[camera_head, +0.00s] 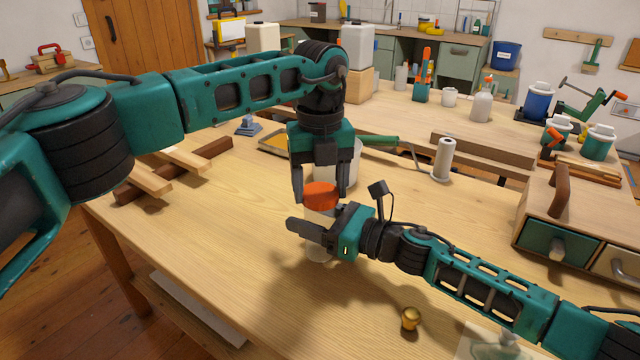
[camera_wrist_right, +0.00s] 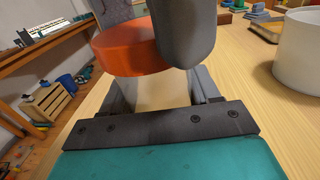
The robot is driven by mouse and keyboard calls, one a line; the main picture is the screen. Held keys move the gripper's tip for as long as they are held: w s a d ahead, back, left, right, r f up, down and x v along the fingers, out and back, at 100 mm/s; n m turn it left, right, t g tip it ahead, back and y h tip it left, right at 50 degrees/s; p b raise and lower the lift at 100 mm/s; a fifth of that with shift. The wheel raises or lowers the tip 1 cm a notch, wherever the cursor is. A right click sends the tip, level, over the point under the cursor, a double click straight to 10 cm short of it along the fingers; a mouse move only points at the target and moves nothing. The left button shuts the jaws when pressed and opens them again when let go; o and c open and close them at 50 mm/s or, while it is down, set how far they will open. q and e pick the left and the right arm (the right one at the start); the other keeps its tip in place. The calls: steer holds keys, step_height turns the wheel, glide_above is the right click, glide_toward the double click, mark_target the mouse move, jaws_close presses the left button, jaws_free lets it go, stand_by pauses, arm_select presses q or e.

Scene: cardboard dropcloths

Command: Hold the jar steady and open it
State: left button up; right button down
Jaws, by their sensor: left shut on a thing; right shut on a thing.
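The jar (camera_head: 318,222) stands on the wooden workbench (camera_head: 210,235) with an orange lid (camera_head: 320,190) on top. Its pale body is mostly hidden by my right gripper. My left gripper (camera_head: 321,197) points down from above and is shut on the orange lid, with a finger on each side. My right gripper (camera_head: 312,224) reaches in from the right and is shut on the jar's body below the lid. In the right wrist view the orange lid (camera_wrist_right: 125,52) sits above my right fingers, and a grey left finger (camera_wrist_right: 185,30) covers its right part.
A white tub (camera_head: 352,168) stands just behind the jar. A brass knob-like piece (camera_head: 410,318) lies near the front, and a drawer box (camera_head: 560,215) stands at the right. Wooden strips (camera_head: 180,170) lie at the left. The bench left of the jar is clear.

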mark_target(320, 192)
arm_select(q)
steer(key=shift+r, duration=1.05)
steer(key=shift+r, duration=2)
arm_select(e)
steer(key=shift+c, duration=0.8)
jaws_free()
